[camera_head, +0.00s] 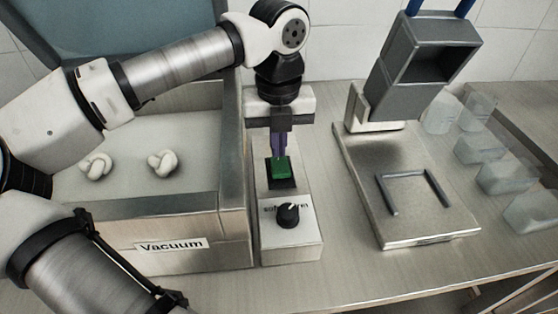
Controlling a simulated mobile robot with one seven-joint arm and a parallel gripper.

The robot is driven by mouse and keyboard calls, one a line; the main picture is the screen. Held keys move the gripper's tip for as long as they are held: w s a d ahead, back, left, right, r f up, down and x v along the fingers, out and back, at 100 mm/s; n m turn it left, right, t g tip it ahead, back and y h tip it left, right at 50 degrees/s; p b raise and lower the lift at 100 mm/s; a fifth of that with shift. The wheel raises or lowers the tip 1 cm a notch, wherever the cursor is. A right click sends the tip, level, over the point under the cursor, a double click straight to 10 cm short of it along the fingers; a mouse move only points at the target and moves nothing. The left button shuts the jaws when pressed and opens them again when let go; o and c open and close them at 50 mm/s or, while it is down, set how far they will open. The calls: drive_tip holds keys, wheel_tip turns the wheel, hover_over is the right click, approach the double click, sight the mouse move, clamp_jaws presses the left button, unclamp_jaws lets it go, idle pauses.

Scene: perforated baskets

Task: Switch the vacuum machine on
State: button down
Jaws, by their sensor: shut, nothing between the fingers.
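The vacuum machine (225,252) stands at the left, a metal box with a "Vacuum" label and its bluish lid raised. Beside it on the right is a narrow control panel (291,247) with a green switch (282,170) on a dark base and a black knob (288,215) in front of it. My gripper (279,156) points straight down with its fingers shut and empty. The fingertips are right at the back edge of the green switch. I cannot tell whether they touch it, as the fingers overlap the switch in this view.
Two white knotted pieces (163,162) lie inside the machine. To the right stands a metal device (440,232) with a grey hopper (415,80). Several clear containers (508,175) stand at the far right. The front strip of the table (390,275) is clear.

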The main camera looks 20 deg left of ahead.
wheel_tip(320, 180, up, 6)
drive_tip(key=p, duration=0.3)
idle(0.3)
idle(0.4)
